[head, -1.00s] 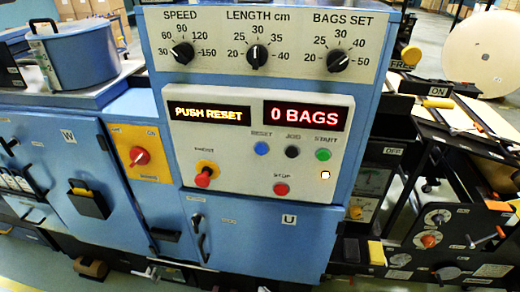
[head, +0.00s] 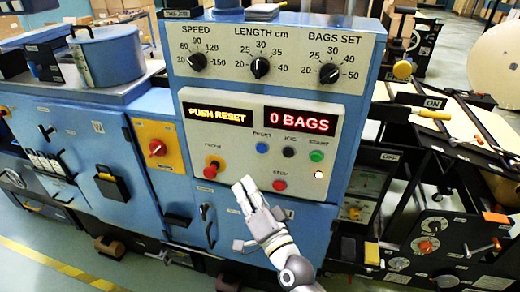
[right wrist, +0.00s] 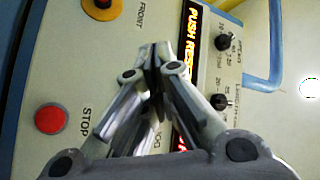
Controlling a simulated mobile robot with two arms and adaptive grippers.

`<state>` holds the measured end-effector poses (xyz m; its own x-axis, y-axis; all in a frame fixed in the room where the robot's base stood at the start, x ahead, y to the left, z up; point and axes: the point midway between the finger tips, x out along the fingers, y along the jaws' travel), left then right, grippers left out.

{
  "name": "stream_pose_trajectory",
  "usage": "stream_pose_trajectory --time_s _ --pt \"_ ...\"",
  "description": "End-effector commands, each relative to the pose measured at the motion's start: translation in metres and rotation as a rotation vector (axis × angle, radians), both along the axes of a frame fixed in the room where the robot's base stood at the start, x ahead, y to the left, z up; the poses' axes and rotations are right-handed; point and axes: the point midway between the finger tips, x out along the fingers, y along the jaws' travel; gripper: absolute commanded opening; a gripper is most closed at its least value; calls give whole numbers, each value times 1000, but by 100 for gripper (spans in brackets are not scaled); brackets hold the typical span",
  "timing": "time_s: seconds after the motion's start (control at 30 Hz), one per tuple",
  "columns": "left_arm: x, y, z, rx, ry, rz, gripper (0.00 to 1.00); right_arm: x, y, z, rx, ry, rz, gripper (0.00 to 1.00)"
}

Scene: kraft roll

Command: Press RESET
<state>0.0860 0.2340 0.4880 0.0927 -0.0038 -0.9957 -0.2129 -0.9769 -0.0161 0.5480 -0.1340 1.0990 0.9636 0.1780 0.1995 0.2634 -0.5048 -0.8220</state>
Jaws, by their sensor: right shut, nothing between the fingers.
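The blue RESET button (head: 262,147) is on the pale control panel (head: 340,130), under the displays and left of the black JOG button (head: 289,152). The left display (head: 217,114) reads PUSH RESET, and it also shows in the right wrist view (right wrist: 193,35). My right gripper (head: 243,185) is shut and empty, below and left of the RESET button in the head view. In the right wrist view its closed fingers (right wrist: 155,62) cover the middle of the panel, and I cannot make out the RESET button there. My left gripper is not in view.
The green START button (head: 316,156) is right of JOG. The red STOP button (head: 279,185) is close to my right fingers. A red mushroom knob on yellow (head: 211,171) sits at the panel's lower left. The counter (head: 300,122) reads 0 BAGS.

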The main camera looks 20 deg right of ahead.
Motion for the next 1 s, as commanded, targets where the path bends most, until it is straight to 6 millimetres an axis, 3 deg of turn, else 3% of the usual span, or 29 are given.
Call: stream_pose_trajectory --time_s 0.13,0.57,1.0 --pt "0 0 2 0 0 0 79 -2 -1 16 23 -24 1 0" --pt "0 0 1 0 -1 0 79 1 -3 16 23 -27 1 0" --pt "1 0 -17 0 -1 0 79 46 -33 15 21 -29 0 0"
